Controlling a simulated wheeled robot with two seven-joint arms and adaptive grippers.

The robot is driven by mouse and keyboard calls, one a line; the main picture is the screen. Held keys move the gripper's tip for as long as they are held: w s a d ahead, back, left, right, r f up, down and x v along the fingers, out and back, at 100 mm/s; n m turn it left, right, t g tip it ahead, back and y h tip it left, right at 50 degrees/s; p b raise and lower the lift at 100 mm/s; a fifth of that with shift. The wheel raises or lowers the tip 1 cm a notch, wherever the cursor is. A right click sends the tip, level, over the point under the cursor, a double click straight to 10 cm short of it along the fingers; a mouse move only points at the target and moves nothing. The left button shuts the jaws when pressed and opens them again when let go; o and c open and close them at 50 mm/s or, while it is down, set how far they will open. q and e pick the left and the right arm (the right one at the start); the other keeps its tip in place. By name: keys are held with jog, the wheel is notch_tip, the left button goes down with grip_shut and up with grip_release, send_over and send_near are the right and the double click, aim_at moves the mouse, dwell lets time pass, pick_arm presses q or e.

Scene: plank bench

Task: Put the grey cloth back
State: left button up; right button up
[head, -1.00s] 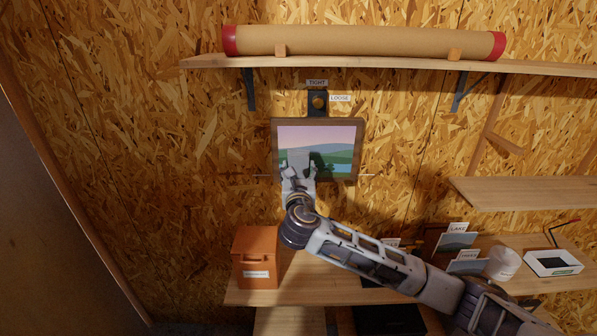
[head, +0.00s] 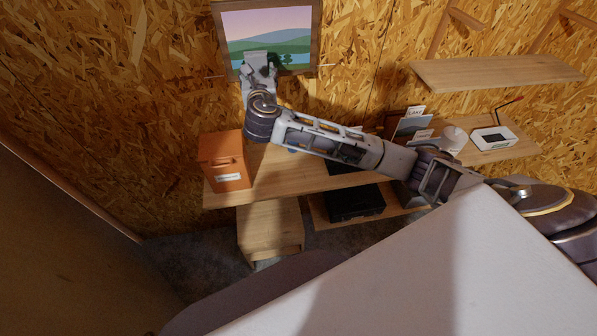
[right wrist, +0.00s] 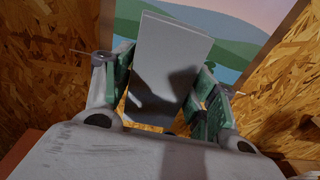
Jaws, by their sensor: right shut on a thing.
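The grey cloth (right wrist: 172,62) looks like a flat, stiff grey rectangle in the right wrist view. It stands between the two fingers of my right gripper (right wrist: 160,88), which is shut on it. In the head view my right gripper (head: 259,66) is in front of the lower left part of a framed landscape picture (head: 285,30) on the wall. I cannot tell whether the cloth touches the picture. My left gripper is not in view.
An orange box (head: 222,150) with a white label stands at the left end of the bench (head: 290,178). Labelled cards (head: 408,127), a white roll (head: 454,139) and a white device (head: 491,138) are at the right. An empty shelf (head: 495,73) hangs above them. A wooden stool (head: 268,222) is below.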

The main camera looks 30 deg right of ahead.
jog(key=s+d+f+m+g+b, duration=0.1)
jog(key=d+f+m+g+b, duration=0.2)
jog(key=f, duration=0.5)
jog(key=s+d+f+g+y, duration=0.1)
jog(key=d+f+g, duration=0.1)
jog(key=f+g, duration=0.45)
jog(key=s+d+f+m+g+b, duration=0.1)
jog(key=d+f+m+g+b, duration=0.15)
jog(key=f, duration=0.65)
jog(key=s+d+f+m+g+y+b, duration=0.1)
jog(key=s+f+m+g+y+b, duration=0.1)
jog(key=s+f+m+g+y, duration=0.1)
jog(key=shift+s+d+f+g+y, duration=0.2)
jog(key=shift+s+f+g+y, duration=0.4)
jog(key=shift+s+f, duration=0.7)
jog(key=shift+w+f, duration=0.15)
send_over(299, 175)
jog(key=shift+f, duration=3.05)
jog(key=shift+f, duration=0.1)
jog(key=shift+f, duration=1.8)
jog(key=shift+f, duration=0.1)
